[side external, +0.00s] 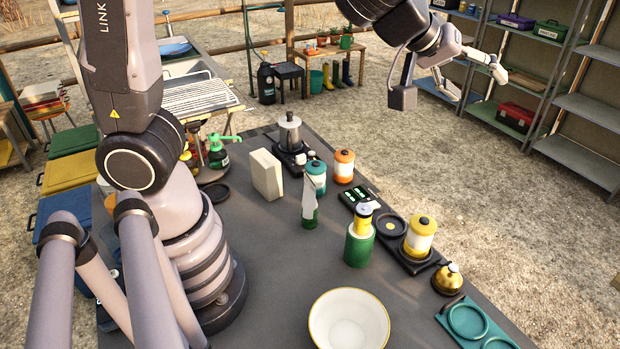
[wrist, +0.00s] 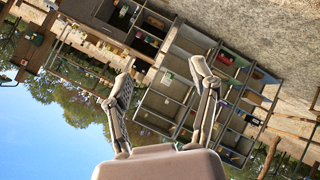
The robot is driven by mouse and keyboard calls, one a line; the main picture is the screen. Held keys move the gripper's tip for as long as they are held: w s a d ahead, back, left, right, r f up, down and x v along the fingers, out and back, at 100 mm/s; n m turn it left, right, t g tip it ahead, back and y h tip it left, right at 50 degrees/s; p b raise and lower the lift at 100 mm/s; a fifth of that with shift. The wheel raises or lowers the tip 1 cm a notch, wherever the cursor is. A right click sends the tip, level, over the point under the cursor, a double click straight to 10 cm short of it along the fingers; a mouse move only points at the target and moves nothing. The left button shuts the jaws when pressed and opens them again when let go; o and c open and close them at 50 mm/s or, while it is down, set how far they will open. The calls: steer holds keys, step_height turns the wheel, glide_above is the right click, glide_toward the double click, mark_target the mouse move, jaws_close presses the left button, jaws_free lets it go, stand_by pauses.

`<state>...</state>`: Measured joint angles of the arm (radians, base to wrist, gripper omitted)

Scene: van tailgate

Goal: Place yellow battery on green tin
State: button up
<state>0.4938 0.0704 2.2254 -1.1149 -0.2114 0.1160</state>
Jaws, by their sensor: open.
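A yellow battery (side external: 361,224) with a pale top stands upright on the green tin (side external: 358,250), right of the middle of the dark table in the side view. The tin stands upright on the table. My gripper (side external: 450,84) is high up at the top right of the side view, well away from the battery and tin. Its fingers are spread and nothing is between them. The wrist view also shows my gripper (wrist: 161,80) open and empty, facing shelves and sky. The battery and tin are not in the wrist view.
Near the tin are a white bowl (side external: 349,322), a yellow-and-white jar (side external: 420,238), a brass bell (side external: 448,280) and a green spray bottle (side external: 310,205). A cream block (side external: 266,174) and a metal pot (side external: 290,133) stand farther back. Grey shelves (side external: 585,105) stand at the right.

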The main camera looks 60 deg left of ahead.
steer(key=s+a+r+m+g+h, duration=0.2)
steer(key=s+a+r+m, duration=0.3)
steer(key=s, duration=0.4)
steer(key=s+a+f+m+g+y, duration=0.1)
steer(key=s+a+f+y, duration=0.1)
steer(key=s+a, duration=0.4)
steer(key=s+a+f+g+y, duration=0.1)
steer(key=s+a+g+y, duration=0.1)
steer(key=s+a, duration=0.4)
steer(key=s, duration=0.4)
steer(key=shift+s+a+f+m+y, duration=0.2)
steer(key=shift+a+f+m+y, duration=0.2)
